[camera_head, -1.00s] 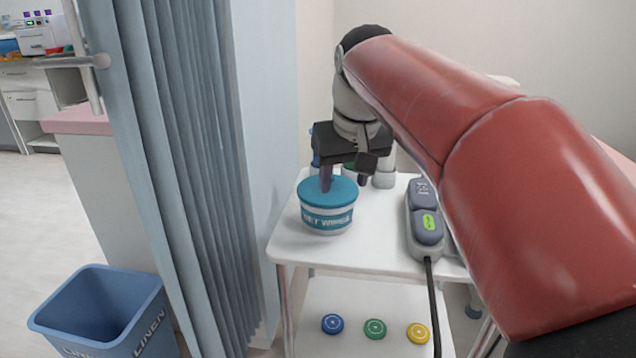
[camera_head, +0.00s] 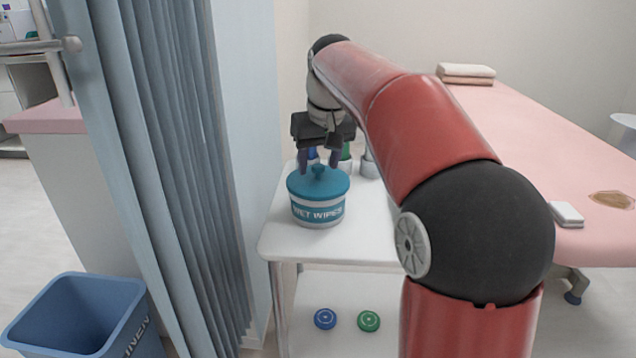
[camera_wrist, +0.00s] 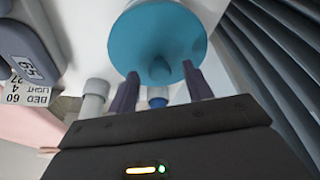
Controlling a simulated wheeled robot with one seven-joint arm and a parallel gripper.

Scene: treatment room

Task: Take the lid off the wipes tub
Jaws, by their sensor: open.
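The wipes tub (camera_head: 318,212) stands upright on the white trolley top, labelled "WET WIPES". Its teal lid (camera_head: 300,186) is on it, with a small knob (camera_head: 319,172) in the middle. My gripper (camera_head: 319,168) is open at the far side of the lid, with its fingers pointing down near the knob. In the wrist view the lid (camera_wrist: 150,30) fills the upper middle, and the knob (camera_wrist: 160,70) shows between and a little beyond my two open fingertips (camera_wrist: 160,82). I cannot tell whether a finger touches the lid.
Bottles with blue and green parts (camera_head: 345,155) stand behind the tub on the trolley (camera_head: 290,240). A grey handset (camera_wrist: 28,50) shows in the wrist view. A curtain (camera_head: 165,150) hangs close at left. A treatment bed (camera_head: 540,130) is at right, and a blue linen bin (camera_head: 75,320) at lower left.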

